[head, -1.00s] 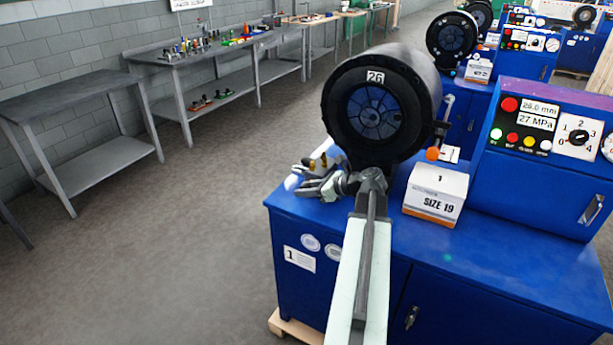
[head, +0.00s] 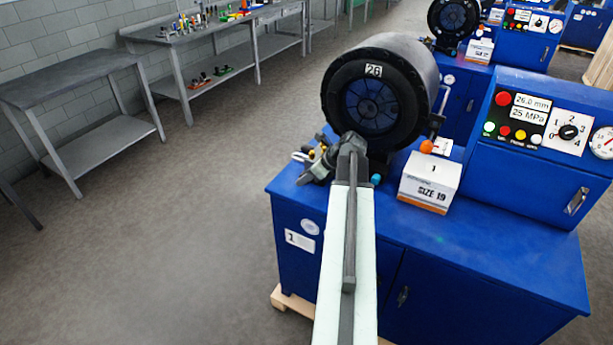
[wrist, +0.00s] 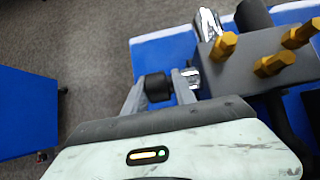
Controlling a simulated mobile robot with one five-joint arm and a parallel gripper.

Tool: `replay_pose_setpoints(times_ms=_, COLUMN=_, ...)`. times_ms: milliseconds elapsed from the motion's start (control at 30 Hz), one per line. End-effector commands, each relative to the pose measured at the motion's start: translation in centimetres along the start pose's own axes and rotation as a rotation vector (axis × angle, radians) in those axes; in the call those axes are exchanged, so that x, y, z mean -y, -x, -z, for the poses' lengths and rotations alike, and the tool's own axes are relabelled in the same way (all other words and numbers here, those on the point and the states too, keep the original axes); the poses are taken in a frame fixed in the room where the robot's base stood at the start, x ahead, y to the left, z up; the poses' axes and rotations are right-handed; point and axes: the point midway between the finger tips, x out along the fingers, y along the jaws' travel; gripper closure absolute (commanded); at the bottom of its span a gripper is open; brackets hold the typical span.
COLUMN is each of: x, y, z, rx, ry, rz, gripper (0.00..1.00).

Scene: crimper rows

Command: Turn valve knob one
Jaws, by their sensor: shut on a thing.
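In the wrist view, my gripper (wrist: 159,82) has one finger on each side of a black round knob (wrist: 158,88) and is shut on it. The knob sits beside a grey valve block (wrist: 243,58) with several brass hex fittings and a chrome part. In the head view, my gripper (head: 318,170) is at the left front of the blue machine marked 1, below its black round press head (head: 376,104). My arm's end hides most of the valve block there, and the knob cannot be made out.
A white box marked SIZE 19 (head: 430,182) stands on the blue machine top (head: 480,230), right of my arm. The control panel (head: 545,122) shows 25 MPa. A grey table (head: 75,75) stands at the left, with open floor (head: 200,200) between.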

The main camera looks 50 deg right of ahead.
Motion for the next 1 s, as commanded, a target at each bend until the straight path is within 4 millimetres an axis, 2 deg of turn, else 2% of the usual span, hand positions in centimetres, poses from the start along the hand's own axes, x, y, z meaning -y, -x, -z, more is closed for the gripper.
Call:
replay_pose_setpoints(times_ms=33, x=-0.5, y=-0.1, z=0.0, rx=-0.001, ry=0.002, rz=-0.013, gripper=1.00)
replay_pose_setpoints(times_ms=200, x=-0.5, y=-0.1, z=-0.1, rx=0.000, ry=0.002, rz=-0.014, gripper=1.00)
replay_pose_setpoints(times_ms=233, x=-0.5, y=-0.1, z=-0.1, rx=0.000, ry=0.002, rz=-0.014, gripper=0.63)
replay_pose_setpoints(times_ms=267, x=-0.5, y=-0.1, z=-0.1, rx=0.000, ry=0.002, rz=-0.013, gripper=0.54)
replay_pose_setpoints(times_ms=300, x=-0.5, y=-0.1, z=-0.1, rx=0.000, ry=0.002, rz=-0.013, gripper=0.52)
replay_pose_setpoints(times_ms=667, x=-0.3, y=0.5, z=-0.2, rx=0.001, ry=0.001, rz=-0.008, gripper=0.52)
replay_pose_setpoints(times_ms=767, x=-0.2, y=1.8, z=-0.3, rx=0.001, ry=0.000, rz=-0.007, gripper=0.52)
replay_pose_setpoints(times_ms=1000, x=-0.2, y=6.7, z=-0.5, rx=0.002, ry=-0.001, rz=-0.008, gripper=0.52)
